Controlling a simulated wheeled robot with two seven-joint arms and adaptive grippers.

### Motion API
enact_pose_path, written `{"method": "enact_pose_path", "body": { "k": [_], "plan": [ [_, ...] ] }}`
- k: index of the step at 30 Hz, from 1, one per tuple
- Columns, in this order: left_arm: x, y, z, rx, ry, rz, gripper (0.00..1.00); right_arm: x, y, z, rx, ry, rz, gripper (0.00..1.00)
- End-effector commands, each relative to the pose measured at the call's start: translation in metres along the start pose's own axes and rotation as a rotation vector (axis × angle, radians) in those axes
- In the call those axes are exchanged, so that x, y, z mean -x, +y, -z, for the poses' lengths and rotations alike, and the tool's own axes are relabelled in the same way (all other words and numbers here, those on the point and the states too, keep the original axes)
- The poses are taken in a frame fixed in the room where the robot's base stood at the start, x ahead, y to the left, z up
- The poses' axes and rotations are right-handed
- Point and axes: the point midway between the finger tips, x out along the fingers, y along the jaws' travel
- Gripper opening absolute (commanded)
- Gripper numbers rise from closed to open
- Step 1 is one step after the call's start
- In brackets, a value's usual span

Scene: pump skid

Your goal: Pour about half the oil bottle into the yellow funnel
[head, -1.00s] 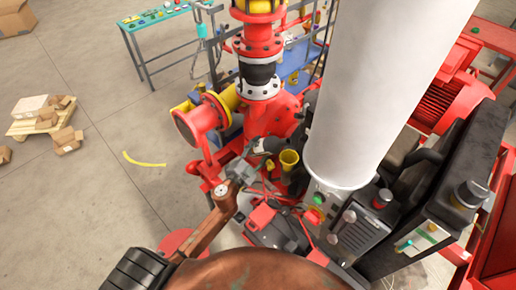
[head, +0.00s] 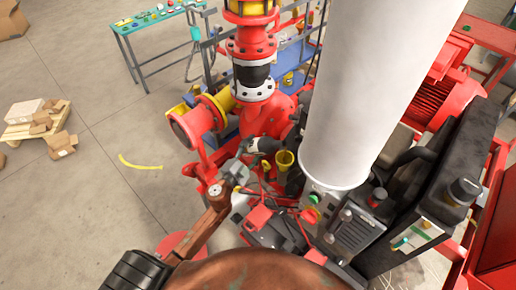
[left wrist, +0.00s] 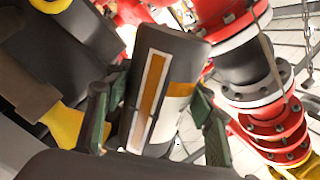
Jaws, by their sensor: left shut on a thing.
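The oil bottle (left wrist: 152,92) is dark grey with a white label, an orange band and a long amber strip. In the left wrist view it fills the space between the green-padded fingers of my left gripper (left wrist: 160,108), which is shut on it. In the head view my left gripper (head: 243,163) holds the bottle (head: 264,145) lying far over, its right end close to the yellow funnel (head: 285,160). The funnel stands on the skid, just right of and below the bottle's end. I cannot see any oil stream or the funnel's inside clearly. My right gripper is not in view.
A large white cylinder (head: 365,80) rises just right of the funnel. Red flanged piping (head: 255,70) stands behind the bottle. A dark control box (head: 355,230) and a red-and-black item (head: 262,220) are in front.

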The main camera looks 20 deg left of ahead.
Motion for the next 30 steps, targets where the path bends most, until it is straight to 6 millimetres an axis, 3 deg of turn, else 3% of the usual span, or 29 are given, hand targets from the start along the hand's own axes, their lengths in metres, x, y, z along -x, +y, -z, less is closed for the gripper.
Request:
{"method": "enact_pose_path", "body": {
  "k": [30],
  "plan": [
    [-0.0005, -0.0062, 0.001, -0.046, 0.002, 0.002, 0.19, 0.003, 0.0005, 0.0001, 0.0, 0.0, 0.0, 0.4]
  ]
}}
